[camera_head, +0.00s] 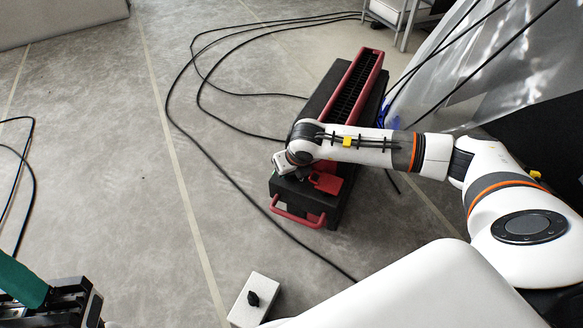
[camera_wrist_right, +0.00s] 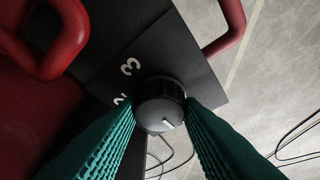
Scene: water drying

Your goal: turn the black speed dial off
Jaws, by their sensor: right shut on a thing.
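The black speed dial (camera_wrist_right: 160,100) sits on a dark panel printed with white numbers, of which a 3 and part of a 2 show. A short white mark on the dial points toward the lower right of the wrist view. The teal fingers of my right gripper (camera_wrist_right: 161,112) are shut on the dial, one on each side. In the head view my right wrist reaches over the front end of the black and red machine (camera_head: 352,95), hiding the dial. My left gripper (camera_head: 50,300) is at the lower left, partly out of frame, with a teal finger visible; its opening does not show.
A red front handle (camera_head: 298,217) sticks out of the machine. A small white box with a black knob (camera_head: 252,299) lies on the floor. Black cables (camera_head: 195,110) loop across the floor left of the machine. Clear plastic sheeting (camera_head: 480,75) hangs at the right.

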